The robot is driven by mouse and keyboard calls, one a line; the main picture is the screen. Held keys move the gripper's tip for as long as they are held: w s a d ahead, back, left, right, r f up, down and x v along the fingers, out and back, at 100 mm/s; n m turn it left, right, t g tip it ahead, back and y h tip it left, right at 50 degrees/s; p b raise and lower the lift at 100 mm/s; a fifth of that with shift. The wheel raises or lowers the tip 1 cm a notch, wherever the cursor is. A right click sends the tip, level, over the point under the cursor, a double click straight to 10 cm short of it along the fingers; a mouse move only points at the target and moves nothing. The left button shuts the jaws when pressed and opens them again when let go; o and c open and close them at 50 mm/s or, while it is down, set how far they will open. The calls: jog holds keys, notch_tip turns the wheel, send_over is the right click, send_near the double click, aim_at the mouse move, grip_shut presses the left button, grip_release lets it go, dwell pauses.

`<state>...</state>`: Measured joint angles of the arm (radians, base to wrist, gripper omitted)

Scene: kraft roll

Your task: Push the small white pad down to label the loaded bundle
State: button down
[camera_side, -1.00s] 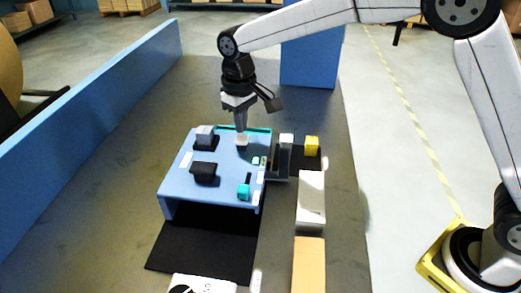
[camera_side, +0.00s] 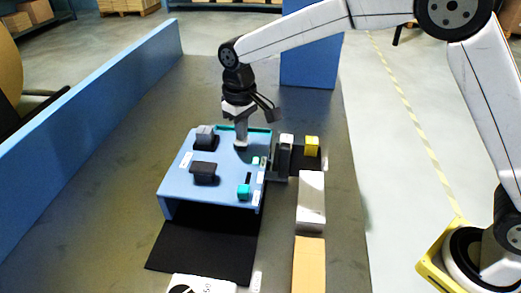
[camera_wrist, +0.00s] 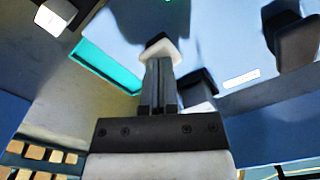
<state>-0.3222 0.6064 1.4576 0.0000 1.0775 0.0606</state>
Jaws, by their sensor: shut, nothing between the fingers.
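The small white pad (camera_wrist: 166,48) shows at the tips of my fingers in the wrist view, partly covered by them. In the side view it sits on the blue bench-like station (camera_side: 222,180), almost wholly hidden under the fingertips. My gripper (camera_side: 241,146) points down at the pad, shut with nothing between the fingers; its fingers (camera_wrist: 158,68) appear to touch the pad. How far the pad is pressed in I cannot tell. The bundle and any label on it cannot be made out.
On the station stand a grey block on a black base (camera_side: 206,137), a black block (camera_side: 203,172) and a teal lever (camera_side: 244,191). To its right are a yellow block (camera_side: 312,146) and a white box (camera_side: 311,198). A blue wall (camera_side: 90,110) runs along the left.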

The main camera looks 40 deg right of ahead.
jog(key=shift+f, duration=0.8)
jog(key=shift+r, duration=3.6)
jog(key=shift+d, duration=0.1)
jog(key=s+d+f+m+t, duration=0.1)
jog(key=s+d+f, duration=0.2)
jog(key=s+d, duration=0.2)
jog(key=s+d+f+m, duration=0.1)
jog(key=s+d+f, duration=0.3)
jog(key=s, duration=0.5)
jog(key=s+d+f+m+t, duration=0.1)
jog(key=s+d+f, duration=0.3)
jog(key=s+d, duration=0.3)
jog(key=shift+s+d+f+t, duration=0.1)
jog(key=shift+d+f+t, duration=0.05)
jog(key=shift+t, duration=0.15)
